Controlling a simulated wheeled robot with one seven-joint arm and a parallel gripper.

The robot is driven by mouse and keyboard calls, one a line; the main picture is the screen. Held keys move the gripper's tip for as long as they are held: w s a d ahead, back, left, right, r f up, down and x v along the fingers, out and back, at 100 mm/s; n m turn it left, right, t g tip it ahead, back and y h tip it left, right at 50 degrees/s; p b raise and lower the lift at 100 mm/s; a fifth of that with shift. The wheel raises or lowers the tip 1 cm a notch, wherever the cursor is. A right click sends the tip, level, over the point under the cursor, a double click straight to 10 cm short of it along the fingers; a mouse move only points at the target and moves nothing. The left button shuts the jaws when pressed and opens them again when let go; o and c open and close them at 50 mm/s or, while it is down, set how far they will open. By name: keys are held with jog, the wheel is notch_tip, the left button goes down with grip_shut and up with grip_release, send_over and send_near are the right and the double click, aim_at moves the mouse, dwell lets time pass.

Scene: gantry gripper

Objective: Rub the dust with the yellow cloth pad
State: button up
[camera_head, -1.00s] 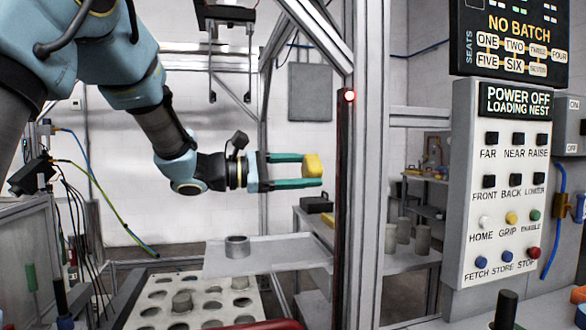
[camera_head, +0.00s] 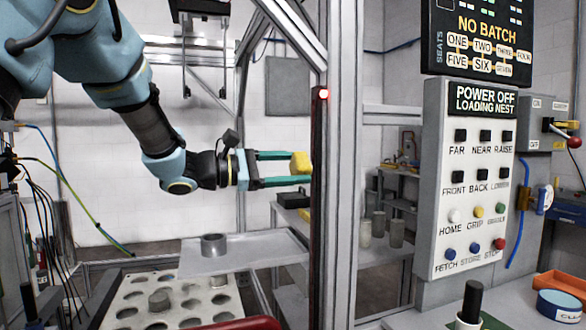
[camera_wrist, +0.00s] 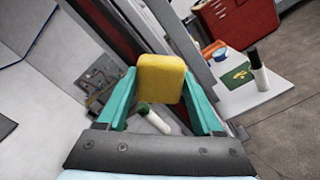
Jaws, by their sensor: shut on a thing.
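My gripper (camera_head: 300,169) is shut on the yellow cloth pad (camera_head: 301,162), which sits between its green fingertips. In the wrist view the pad (camera_wrist: 161,78) shows large between the two fingers. In the head view the pad appears just left of a dark upright strip (camera_head: 319,190) with a lit red lamp (camera_head: 323,94) at its top. I cannot tell whether they touch. I cannot make out any dust in either view.
A grey frame post (camera_head: 346,150) stands beside the strip. A control panel (camera_head: 435,200) of buttons is at the right. Below my gripper are a grey plate (camera_head: 265,252) with a ring (camera_head: 214,244) and a white tray (camera_head: 120,292) with round holes.

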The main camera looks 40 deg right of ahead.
jog(key=shift+b+x, duration=0.3)
jog(key=shift+x, duration=0.8)
jog(key=shift+w, duration=0.1)
jog(key=shift+w+d, duration=0.3)
jog(key=shift+w, duration=0.55)
jog(key=shift+w+d, duration=0.25)
jog(key=shift+w, duration=0.65)
jog(key=shift+d+f+b, duration=0.1)
jog(key=shift+b, duration=0.35)
jog(key=shift+s+a+b, duration=0.25)
jog(key=shift+s+b, duration=0.45)
jog(key=shift+s, duration=0.15)
jog(key=shift+s+a+b, duration=0.25)
jog(key=shift+s+b, duration=0.4)
jog(key=shift+s, duration=0.55)
